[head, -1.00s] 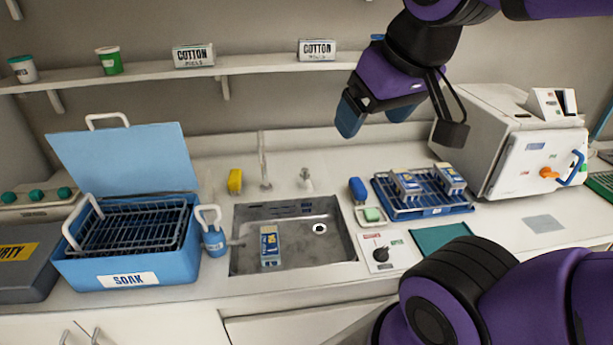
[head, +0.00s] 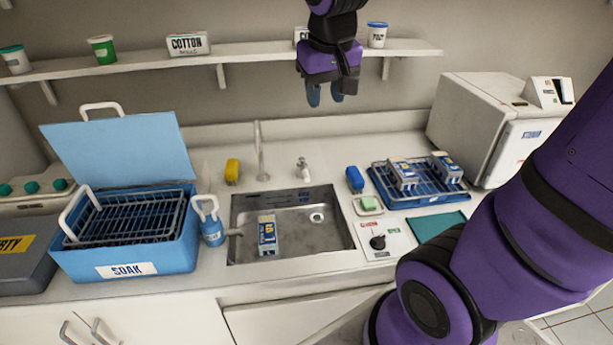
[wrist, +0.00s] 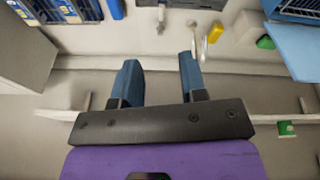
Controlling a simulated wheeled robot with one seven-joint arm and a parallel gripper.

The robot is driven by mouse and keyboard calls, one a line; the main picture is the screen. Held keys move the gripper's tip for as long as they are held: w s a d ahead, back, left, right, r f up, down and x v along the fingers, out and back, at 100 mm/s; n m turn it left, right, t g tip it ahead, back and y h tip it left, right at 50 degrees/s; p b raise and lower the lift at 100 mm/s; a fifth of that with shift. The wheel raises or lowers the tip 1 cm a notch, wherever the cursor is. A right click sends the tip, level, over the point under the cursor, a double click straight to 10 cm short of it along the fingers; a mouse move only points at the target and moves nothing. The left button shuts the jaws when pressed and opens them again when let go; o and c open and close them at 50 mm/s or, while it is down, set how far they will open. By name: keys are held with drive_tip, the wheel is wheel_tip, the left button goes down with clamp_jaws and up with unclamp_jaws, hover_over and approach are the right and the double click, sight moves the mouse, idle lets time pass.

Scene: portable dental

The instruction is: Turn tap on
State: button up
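The tap has a tall thin spout (head: 261,152) at the back of the metal sink (head: 292,248), left of centre. A small silver tap knob (head: 303,170) stands to its right behind the sink. I see no water stream. In the wrist view the knob (wrist: 160,19) is at the top middle, beyond my fingertips. My gripper (head: 325,96) is open and empty, its blue fingers (wrist: 158,62) pointing down. In the head view it appears above and slightly right of the knob, not touching it.
A blue-and-white pack (head: 267,236) lies in the sink. A yellow item (head: 232,171) stands left of the spout; a blue item (head: 354,179) and rack (head: 425,199) are at right. A shelf (head: 250,55) runs behind my gripper. A blue soak bin (head: 190,250) is at left.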

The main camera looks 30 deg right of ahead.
drive_tip(key=w+d+f+m+g, duration=0.1)
drive_tip(key=w+d+f+g, duration=0.1)
drive_tip(key=w+f, duration=0.75)
drive_tip(key=m+g, duration=0.1)
drive_tip(key=g, duration=0.1)
approach(307, 176)
drive_tip(key=shift+h, duration=0.4)
drive_tip(key=x, duration=0.9)
drive_tip(key=shift+a+f, duration=0.35)
drive_tip(key=shift+f, duration=0.05)
clamp_jaws()
